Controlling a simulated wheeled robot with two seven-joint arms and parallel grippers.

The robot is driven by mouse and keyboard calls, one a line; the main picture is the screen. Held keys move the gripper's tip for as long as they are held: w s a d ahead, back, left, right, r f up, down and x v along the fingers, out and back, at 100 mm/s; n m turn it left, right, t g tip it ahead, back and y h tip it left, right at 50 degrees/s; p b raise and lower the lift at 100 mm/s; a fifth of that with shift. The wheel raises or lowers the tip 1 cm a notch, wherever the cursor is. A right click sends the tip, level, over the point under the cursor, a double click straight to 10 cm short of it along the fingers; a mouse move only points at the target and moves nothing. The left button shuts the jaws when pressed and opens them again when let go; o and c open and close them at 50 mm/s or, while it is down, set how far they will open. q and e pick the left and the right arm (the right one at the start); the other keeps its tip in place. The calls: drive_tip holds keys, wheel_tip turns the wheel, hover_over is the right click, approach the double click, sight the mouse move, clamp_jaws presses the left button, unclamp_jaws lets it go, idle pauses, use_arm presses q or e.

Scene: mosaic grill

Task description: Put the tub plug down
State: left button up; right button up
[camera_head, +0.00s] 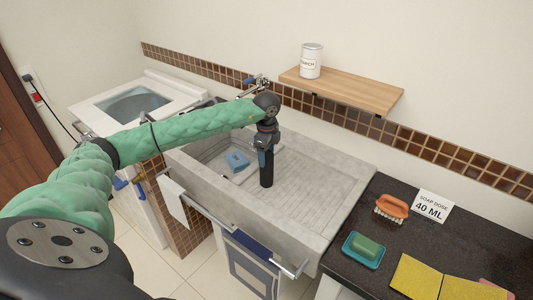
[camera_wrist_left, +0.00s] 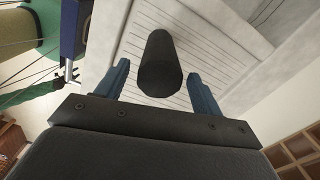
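The tub plug looks like a dark upright cylinder (camera_head: 266,176) over the ribbed, sloping part of the grey stone sink (camera_head: 310,175). In the left wrist view the dark cylinder (camera_wrist_left: 160,65) is between the two blue fingers of my left gripper (camera_wrist_left: 160,85), with a narrow gap on each side. The gripper looks open around it. In the head view my left gripper (camera_head: 266,155) points down over the sink, at the cylinder's upper part. I cannot tell whether the cylinder's lower end touches the sink surface. My right gripper is not in view.
A blue block (camera_head: 236,160) lies in the sink basin at left. A dark counter (camera_head: 400,235) at right holds an orange brush (camera_head: 391,207), a green soap on a blue dish (camera_head: 364,250) and yellow cloths (camera_head: 415,277). A wooden shelf (camera_head: 350,92) with a white can (camera_head: 311,61) is above.

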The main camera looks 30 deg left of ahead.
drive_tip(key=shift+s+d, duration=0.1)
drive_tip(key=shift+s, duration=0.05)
use_arm(q)
drive_tip(key=shift+r, duration=0.35)
wheel_tip(320, 180, up, 3)
drive_tip(key=shift+r+b, duration=0.1)
drive_tip(key=shift+b, duration=0.95)
wheel_tip(320, 180, up, 8)
drive_tip(key=b, duration=0.3)
drive_tip(key=shift+r, duration=0.2)
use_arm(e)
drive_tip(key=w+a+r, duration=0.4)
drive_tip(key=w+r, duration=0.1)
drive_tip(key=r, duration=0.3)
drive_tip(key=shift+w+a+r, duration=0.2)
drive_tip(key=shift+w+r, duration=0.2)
use_arm(q)
drive_tip(key=shift+f, duration=0.1)
